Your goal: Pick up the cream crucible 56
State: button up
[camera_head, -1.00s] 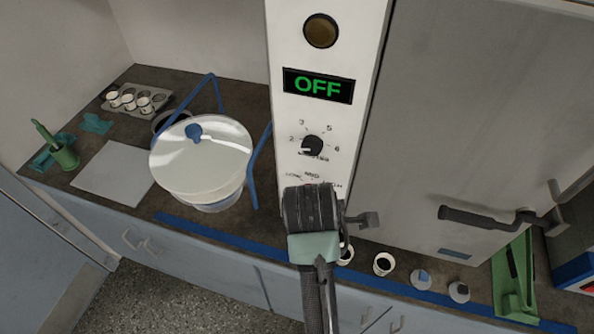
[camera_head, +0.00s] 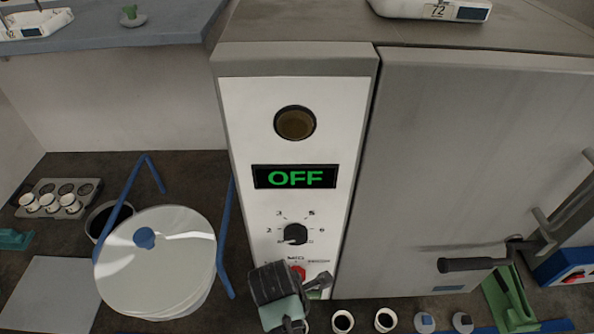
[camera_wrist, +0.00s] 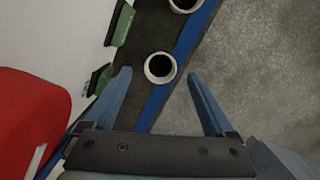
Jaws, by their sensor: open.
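Small cream crucibles with dark openings stand in a row along the bench front. In the wrist view one crucible (camera_wrist: 160,68) shows from above between and beyond my fingertips, and a second crucible (camera_wrist: 184,4) is cut off at the top edge. In the head view two open crucibles (camera_head: 343,321) (camera_head: 386,319) stand right of my arm. I cannot read the number 56 on any of them. My gripper (camera_wrist: 159,74) is open, with nothing between its fingers. In the head view its fingertips are hidden or too small to tell.
A grey cabinet with a control panel (camera_head: 295,150) reading OFF rises behind my arm. A handle (camera_head: 470,264) juts from its door. A large white lidded vessel (camera_head: 157,260) stands left. A tray (camera_head: 85,189) holds several crucibles. Two round pieces (camera_head: 424,322) (camera_head: 462,322) lie right.

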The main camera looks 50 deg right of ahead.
jog(key=shift+s+d+f, duration=0.1)
jog(key=shift+f, duration=1.35)
jog(key=shift+s+d+f, duration=0.1)
jog(key=shift+f, duration=1.3)
grip_shut()
